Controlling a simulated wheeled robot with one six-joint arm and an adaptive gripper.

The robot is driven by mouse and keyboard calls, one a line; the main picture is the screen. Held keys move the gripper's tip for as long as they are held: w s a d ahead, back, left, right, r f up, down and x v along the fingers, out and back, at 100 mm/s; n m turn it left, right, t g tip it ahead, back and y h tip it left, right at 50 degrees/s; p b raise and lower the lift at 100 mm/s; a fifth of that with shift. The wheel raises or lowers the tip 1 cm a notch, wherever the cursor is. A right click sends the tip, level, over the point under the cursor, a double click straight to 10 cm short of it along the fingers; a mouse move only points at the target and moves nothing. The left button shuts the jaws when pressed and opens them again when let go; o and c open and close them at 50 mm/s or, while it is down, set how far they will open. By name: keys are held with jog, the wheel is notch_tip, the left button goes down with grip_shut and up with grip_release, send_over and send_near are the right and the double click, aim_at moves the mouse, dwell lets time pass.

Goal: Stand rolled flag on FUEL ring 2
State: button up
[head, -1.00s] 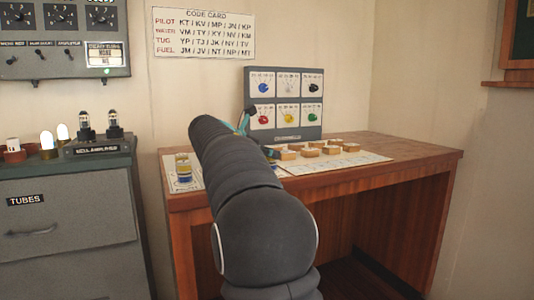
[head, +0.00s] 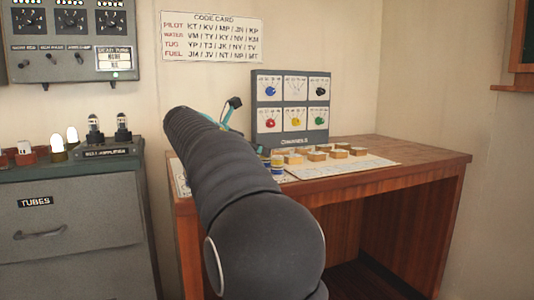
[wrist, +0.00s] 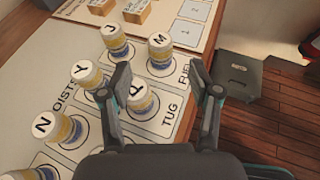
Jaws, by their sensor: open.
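Rolled flags stand on the hoist sheet (wrist: 104,120), blue, yellow and white with lettered white tops. In the wrist view flag M (wrist: 160,55) stands on a ring beside the FUEL label (wrist: 184,72); flag J (wrist: 116,42) stands in line with it. Flag N (wrist: 58,128) is lower left. Ring numbers are hidden. In the head view my arm hides most flags; a few (head: 277,166) show.
Wooden blocks (head: 293,158) stand on a pale sheet on the desk (head: 420,160). The switch panel (head: 291,105) stands at the back. A code card (head: 212,37) hangs on the wall; its FUEL row lists JM first. The desk's right end is clear.

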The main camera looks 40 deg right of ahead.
jog(key=shift+v, duration=1.95)
jog(key=s+a+f+m+t+y, duration=0.1)
jog(key=s+a+f+m+y, duration=0.5)
jog(key=s+a+f+m, duration=0.4)
jog(key=s+a+f+m+t+y, duration=0.2)
jog(key=s+a+f+m+y, duration=0.5)
jog(key=s+a+f, duration=0.7)
jog(key=s+f+m, duration=0.2)
jog(key=s+f, duration=0.2)
jog(key=f, duration=0.1)
jog(key=shift+s+a+m, duration=0.2)
jog(key=shift+s+m, duration=0.2)
